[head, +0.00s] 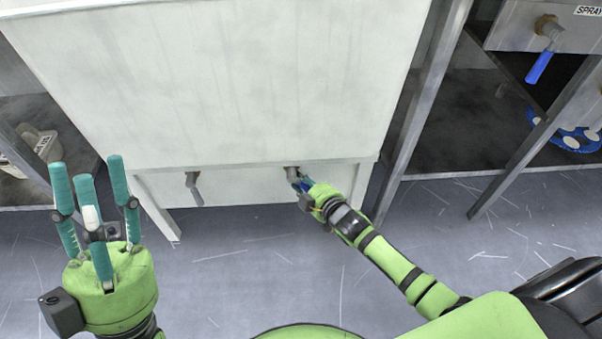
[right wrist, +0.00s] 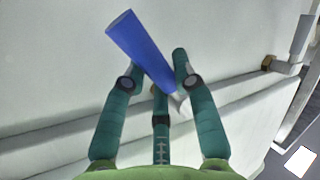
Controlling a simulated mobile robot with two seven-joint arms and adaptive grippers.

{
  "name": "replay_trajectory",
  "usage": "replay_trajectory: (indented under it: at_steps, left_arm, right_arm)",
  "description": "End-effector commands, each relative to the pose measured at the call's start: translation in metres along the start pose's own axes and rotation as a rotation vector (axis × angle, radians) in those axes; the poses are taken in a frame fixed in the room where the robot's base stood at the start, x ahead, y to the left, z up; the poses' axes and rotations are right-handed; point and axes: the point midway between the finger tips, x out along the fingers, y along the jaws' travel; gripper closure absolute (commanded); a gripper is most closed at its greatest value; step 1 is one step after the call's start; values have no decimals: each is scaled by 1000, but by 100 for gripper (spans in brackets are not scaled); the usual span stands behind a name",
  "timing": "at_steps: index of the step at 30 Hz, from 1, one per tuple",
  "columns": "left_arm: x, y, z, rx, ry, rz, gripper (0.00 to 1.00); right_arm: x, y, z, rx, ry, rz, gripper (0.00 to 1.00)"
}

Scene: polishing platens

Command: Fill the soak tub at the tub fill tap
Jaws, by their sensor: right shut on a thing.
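A large pale, streaked tank-like body (head: 225,75) fills the middle of the head view; I cannot tell whether it is the soak tub. A tap (head: 292,172) sits on its lower front edge, with a blue lever. My right gripper (head: 304,184) is at this tap, shut on the blue lever (right wrist: 138,45). In the right wrist view the lever slants between the teal fingers (right wrist: 158,88). My left gripper (head: 88,182) is open and empty at the lower left, fingers upward, apart from everything. No water is visible, and the tub's inside is hidden.
A second, grey-handled tap (head: 193,186) is to the left on the same edge. Another blue-handled tap (head: 541,64) is at the upper right, by a label reading "SPRAY". A blue round rack (head: 572,139) lies on the right shelf. The scratched grey floor (head: 240,265) is clear.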

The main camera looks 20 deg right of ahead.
Motion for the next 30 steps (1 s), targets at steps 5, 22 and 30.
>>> replay_trajectory:
  at_steps: [5,22,30]
  left_arm:
    - [12,8,6,2,-108,23,60]
    - [-65,-26,137,34,-982,-55,60]
    - [-133,-40,161,28,-1345,-101,60]
  right_arm:
    - [-2,4,-4,-53,-34,1,100]
    - [-6,10,-6,-213,-140,1,100]
    - [-7,11,-6,-269,-177,1,100]
